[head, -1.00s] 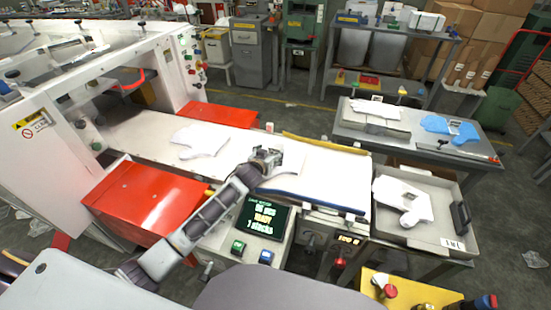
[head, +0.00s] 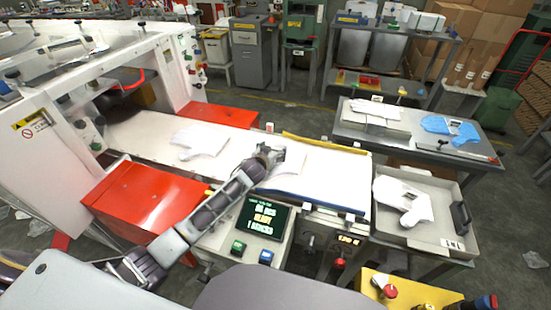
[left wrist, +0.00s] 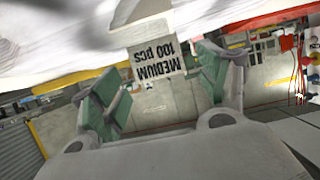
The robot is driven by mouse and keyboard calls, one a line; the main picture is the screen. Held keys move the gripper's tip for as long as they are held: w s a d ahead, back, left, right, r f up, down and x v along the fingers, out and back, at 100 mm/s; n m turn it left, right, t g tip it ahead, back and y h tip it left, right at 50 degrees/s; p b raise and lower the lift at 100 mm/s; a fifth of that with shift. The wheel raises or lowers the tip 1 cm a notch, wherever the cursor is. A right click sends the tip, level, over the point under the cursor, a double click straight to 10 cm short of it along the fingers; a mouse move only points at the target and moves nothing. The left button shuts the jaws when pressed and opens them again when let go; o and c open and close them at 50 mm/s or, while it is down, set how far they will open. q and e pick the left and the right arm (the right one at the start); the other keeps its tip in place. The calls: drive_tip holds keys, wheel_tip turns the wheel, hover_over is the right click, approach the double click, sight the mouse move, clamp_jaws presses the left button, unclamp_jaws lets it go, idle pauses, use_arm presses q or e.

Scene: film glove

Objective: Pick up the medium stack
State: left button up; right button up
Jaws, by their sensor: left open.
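The medium stack (head: 294,158) is white and lies on the white belt, largely hidden behind my left gripper (head: 276,158) in the head view. In the left wrist view a label (left wrist: 156,63) on it reads "MEDIUM 100 pcs", upside down. My left gripper (left wrist: 160,88) is open there, its green-padded fingers on either side of the label. The white stack shows above and beyond the fingers. I cannot tell whether the fingers touch it. My right gripper is not in view.
Another white glove stack (head: 200,143) lies farther left on the belt (head: 335,180). A grey tray (head: 400,236) at the right holds a white stack (head: 403,200). The table (head: 420,150) behind holds white and blue stacks. A display (head: 264,218) stands below my arm.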

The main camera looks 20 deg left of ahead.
use_arm(q)
drive_tip(key=shift+w+f, duration=0.3)
drive_tip(key=shift+w, duration=0.3)
drive_tip(key=shift+w+f, duration=0.1)
drive_tip(key=shift+w, duration=0.2)
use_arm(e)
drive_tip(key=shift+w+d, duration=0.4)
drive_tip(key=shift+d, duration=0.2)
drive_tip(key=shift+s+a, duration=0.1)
